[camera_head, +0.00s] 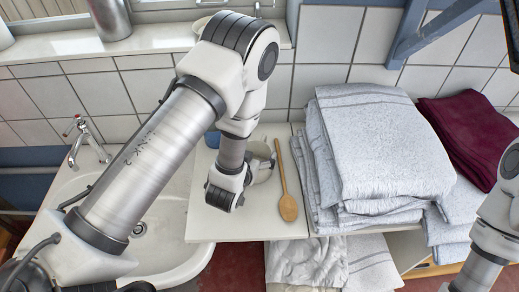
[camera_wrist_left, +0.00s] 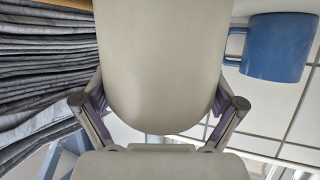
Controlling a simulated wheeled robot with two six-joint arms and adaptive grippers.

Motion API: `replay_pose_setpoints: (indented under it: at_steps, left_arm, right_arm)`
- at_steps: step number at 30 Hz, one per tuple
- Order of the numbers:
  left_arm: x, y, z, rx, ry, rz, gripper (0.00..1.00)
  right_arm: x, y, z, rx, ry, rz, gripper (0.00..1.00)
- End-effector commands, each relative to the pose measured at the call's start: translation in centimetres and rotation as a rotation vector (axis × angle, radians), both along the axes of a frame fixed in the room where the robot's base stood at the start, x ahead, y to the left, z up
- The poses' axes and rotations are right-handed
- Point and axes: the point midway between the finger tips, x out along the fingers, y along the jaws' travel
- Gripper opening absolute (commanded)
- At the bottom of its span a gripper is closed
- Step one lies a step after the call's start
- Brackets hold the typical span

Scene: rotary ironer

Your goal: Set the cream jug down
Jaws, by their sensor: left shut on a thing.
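The cream jug (camera_head: 261,150) shows in the head view over the white board, partly hidden behind my left wrist. In the left wrist view the jug (camera_wrist_left: 165,60) fills the middle, close to the camera. My left gripper (camera_head: 260,168) is shut on it, with a finger on each side of the jug in the left wrist view (camera_wrist_left: 160,108). I cannot tell whether the jug's base touches the board. My right arm shows at the right edge of the head view, but its gripper is not in view.
A wooden spoon (camera_head: 286,200) lies on the white board (camera_head: 210,226), right of the jug. A blue mug (camera_head: 212,139) stands behind my left arm; it also shows in the left wrist view (camera_wrist_left: 277,47). Folded towels (camera_head: 385,150) are stacked right. A sink (camera_head: 165,225) is left.

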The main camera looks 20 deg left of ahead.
Motion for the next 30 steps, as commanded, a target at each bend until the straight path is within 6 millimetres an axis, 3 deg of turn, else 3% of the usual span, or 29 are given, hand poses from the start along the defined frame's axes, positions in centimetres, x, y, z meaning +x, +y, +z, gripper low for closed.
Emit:
replay_pose_setpoints:
  at_steps: [3, 4, 5, 17, 24, 27, 30]
  left_arm:
    - [0.1, 0.0, 0.3, 0.0, -0.002, 0.0, 0.52]
    - [0.0, 0.0, 0.2, 0.0, 0.0, 0.0, 0.98]
    - [0.0, 0.0, 0.2, 0.0, 0.0, 0.0, 1.0]
    - [-0.4, -0.1, 0.3, 0.001, -0.001, 0.0, 1.0]
    - [-4.8, -0.3, 1.8, 0.004, 0.001, -0.003, 1.0]
    - [-7.1, -0.4, 3.5, 0.004, 0.003, -0.003, 1.0]
    - [-8.2, -0.5, 4.7, 0.0, 0.005, 0.001, 1.0]
  right_arm:
    - [0.0, 0.0, 0.2, 0.0, -0.001, 0.0, 1.0]
    - [0.1, 0.0, 0.2, 0.0, -0.001, 0.0, 1.0]
    - [0.1, 0.0, 0.2, 0.0, -0.001, 0.0, 1.0]
    - [0.0, 0.0, -0.1, 0.0, -0.001, 0.0, 1.0]
    - [0.0, 0.0, -1.9, 0.0, -0.001, 0.0, 1.0]
    - [0.0, 0.0, -0.6, 0.0, -0.001, 0.0, 1.0]
    - [0.1, 0.0, 2.8, 0.0, -0.001, 0.0, 1.0]
